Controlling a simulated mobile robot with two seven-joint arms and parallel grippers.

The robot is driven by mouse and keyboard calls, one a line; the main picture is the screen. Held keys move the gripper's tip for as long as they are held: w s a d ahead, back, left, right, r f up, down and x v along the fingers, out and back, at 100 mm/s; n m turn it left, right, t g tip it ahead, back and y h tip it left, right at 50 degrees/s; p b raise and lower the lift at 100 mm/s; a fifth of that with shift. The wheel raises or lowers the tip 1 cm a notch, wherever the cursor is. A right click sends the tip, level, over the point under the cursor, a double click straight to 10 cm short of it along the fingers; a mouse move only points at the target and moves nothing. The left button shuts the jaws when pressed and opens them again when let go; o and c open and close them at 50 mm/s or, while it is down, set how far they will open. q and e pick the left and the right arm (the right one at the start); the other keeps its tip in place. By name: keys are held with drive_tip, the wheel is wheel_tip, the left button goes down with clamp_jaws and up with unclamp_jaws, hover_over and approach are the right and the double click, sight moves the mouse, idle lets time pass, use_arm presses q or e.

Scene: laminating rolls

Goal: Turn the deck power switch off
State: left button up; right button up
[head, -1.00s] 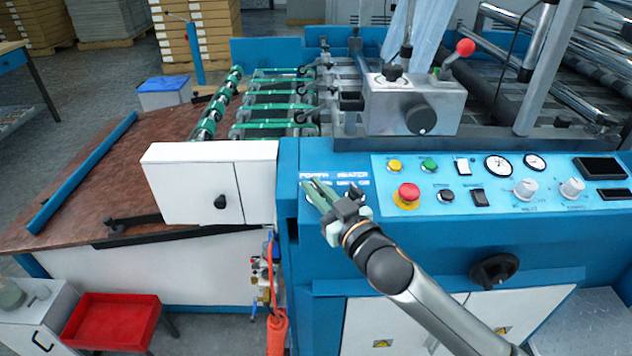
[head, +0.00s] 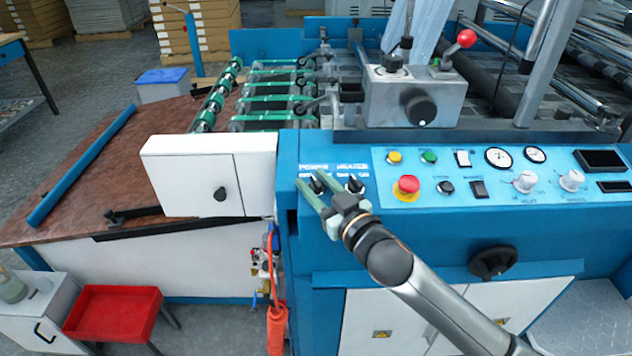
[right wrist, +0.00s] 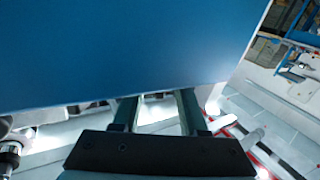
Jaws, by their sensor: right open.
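The power switch (head: 318,185) is a small black knob under a white POWER label at the left end of the blue control panel. A similar heater switch (head: 355,184) sits to its right. My right gripper (head: 308,186) is open, its pale green fingers over the panel beside the power switch. I cannot tell whether a finger touches the knob or which way the knob is set. In the right wrist view, both fingers (right wrist: 157,103) are apart with no object seen between them, and a blue surface covers the upper part. My left gripper is not in view.
A red emergency button (head: 407,186), dials and other buttons are farther right on the panel. A white box (head: 185,180) stands close on the left. A metal block with a round knob (head: 415,98) rises behind the panel.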

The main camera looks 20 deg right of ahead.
drive_tip(key=v, duration=1.2)
drive_tip(key=shift+s+b, duration=0.25)
drive_tip(key=shift+b, duration=0.1)
drive_tip(key=shift+f, duration=0.15)
